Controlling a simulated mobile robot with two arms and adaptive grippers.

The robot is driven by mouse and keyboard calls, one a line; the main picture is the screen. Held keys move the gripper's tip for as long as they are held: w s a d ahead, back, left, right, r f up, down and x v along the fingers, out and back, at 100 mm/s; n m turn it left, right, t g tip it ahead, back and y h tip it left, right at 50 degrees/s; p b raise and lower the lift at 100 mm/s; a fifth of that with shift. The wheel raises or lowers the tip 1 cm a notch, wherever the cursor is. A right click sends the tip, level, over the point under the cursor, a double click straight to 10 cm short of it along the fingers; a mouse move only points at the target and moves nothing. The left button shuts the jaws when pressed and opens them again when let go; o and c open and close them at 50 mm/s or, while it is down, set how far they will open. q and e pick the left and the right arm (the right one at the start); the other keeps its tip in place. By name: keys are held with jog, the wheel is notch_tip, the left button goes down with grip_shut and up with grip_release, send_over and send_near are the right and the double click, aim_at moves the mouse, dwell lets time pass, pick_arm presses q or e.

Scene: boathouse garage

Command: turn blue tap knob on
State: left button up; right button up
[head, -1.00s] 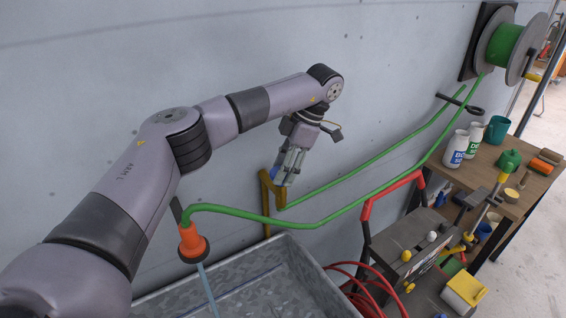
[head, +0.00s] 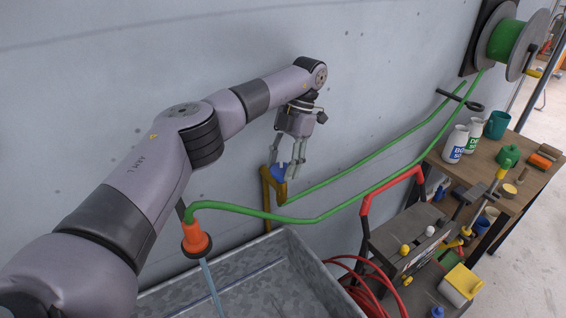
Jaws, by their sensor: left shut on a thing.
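The blue tap knob (head: 278,173) sits on top of the brass tap (head: 267,190) on the grey wall, just behind the metal trough. My left gripper (head: 288,172) reaches down from above with its fingers on either side of the knob and is shut on it. The fingers hide part of the knob. A green hose (head: 330,212) runs from the tap and the reel. One end of it leads to an orange nozzle (head: 195,237) over the trough. A pale blue streak (head: 209,285) hangs below the nozzle. My right gripper is out of view.
The metal trough (head: 290,245) stands below the tap. To the right are a grey toolbox with a red handle (head: 390,188), red hose coils (head: 352,280) and a wooden bench (head: 485,168) with bottles. The green hose reel (head: 503,42) is at the upper right.

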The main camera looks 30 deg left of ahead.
aim_at(283, 167)
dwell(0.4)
pick_arm(q)
jog(key=o, duration=1.1)
jog(key=shift+r, duration=0.15)
notch_tip(283, 167, up, 10)
jog(key=shift+f, duration=0.15)
dwell(0.3)
